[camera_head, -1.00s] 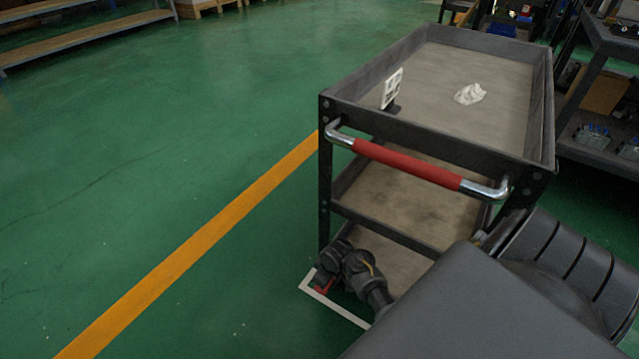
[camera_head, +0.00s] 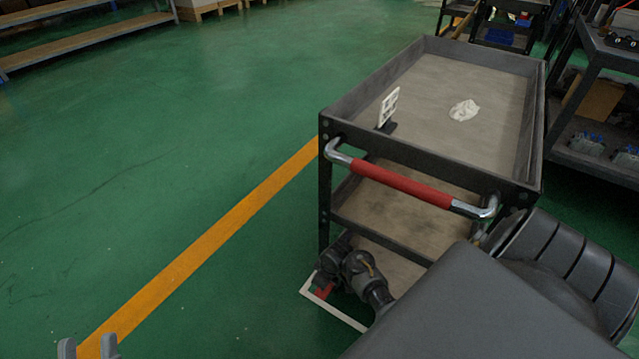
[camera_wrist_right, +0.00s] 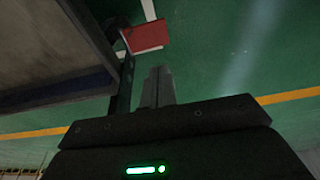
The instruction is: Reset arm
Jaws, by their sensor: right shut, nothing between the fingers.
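My left gripper (camera_head: 88,347) shows at the lower left of the head view, as two grey fingertips with a gap between them. It is open and empty above the green floor, far from the cart. My right gripper (camera_wrist_right: 157,86) shows in the right wrist view, its grey fingers together with nothing between them. Ahead of it are a red pad (camera_wrist_right: 145,37) and a dark upright part. I cannot tell how close they are. The right gripper's fingers do not show in the head view.
A dark cart (camera_head: 335,220) with a red handle (camera_head: 400,183) stands at the right. Its top tray holds a crumpled white thing (camera_head: 464,110) and a small white upright frame (camera_head: 388,106). Racks (camera_head: 602,150) stand beyond. The green floor (camera_head: 150,150) at left is clear.

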